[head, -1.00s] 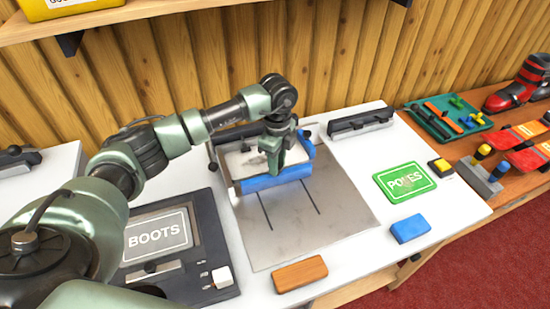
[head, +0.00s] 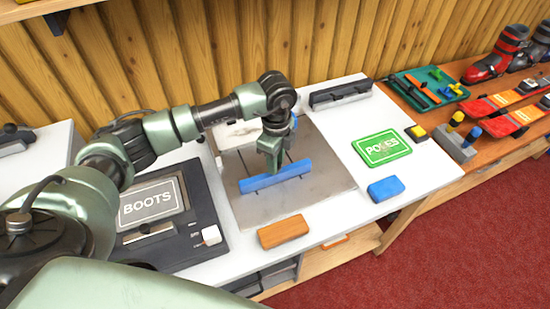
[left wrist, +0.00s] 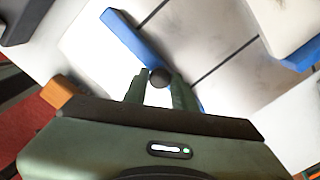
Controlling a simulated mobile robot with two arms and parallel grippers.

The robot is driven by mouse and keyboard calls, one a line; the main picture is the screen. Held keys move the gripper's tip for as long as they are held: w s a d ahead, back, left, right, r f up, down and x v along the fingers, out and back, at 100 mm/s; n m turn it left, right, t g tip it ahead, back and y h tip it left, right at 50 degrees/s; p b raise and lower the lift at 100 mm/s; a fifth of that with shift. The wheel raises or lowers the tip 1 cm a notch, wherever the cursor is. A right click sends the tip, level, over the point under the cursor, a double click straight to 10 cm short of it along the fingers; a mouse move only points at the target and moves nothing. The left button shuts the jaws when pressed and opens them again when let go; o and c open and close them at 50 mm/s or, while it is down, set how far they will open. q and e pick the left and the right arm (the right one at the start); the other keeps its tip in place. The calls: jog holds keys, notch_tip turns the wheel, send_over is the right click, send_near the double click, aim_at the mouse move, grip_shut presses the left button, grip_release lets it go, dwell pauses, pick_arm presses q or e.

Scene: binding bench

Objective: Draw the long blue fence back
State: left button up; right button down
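The long blue fence (head: 275,178) lies across the grey metal plate (head: 315,200), on its nearer half. Black guide lines show on the plate behind the fence. My left gripper (head: 270,150) reaches down from above at the middle of the fence. In the left wrist view the fence (left wrist: 130,36) runs behind my fingers (left wrist: 160,88). A round black knob (left wrist: 160,77) sits between the fingertips, and they appear closed on it. My right gripper is in neither view.
An orange block (head: 283,232) lies just in front of the plate. The BOOTS panel (head: 150,203) is to the left. A blue block (head: 386,189) and the green POLES card (head: 381,146) lie to the right. A black-and-silver bar (head: 340,93) is at the back.

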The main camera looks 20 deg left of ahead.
pick_arm(q)
jog(key=o, duration=0.4)
jog(key=shift+s+d, duration=0.1)
jog(key=shift+d, duration=0.1)
jog(key=shift+r, duration=0.1)
notch_tip(320, 180, up, 7)
jog(key=shift+f+b, duration=0.1)
jog(key=shift+b, duration=0.65)
jog(key=shift+r, duration=0.45)
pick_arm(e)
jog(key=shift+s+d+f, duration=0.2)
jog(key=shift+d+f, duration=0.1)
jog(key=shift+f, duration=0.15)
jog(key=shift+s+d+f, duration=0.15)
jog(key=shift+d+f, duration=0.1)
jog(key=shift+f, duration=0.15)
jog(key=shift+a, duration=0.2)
pick_arm(q)
jog(key=shift+s, duration=0.1)
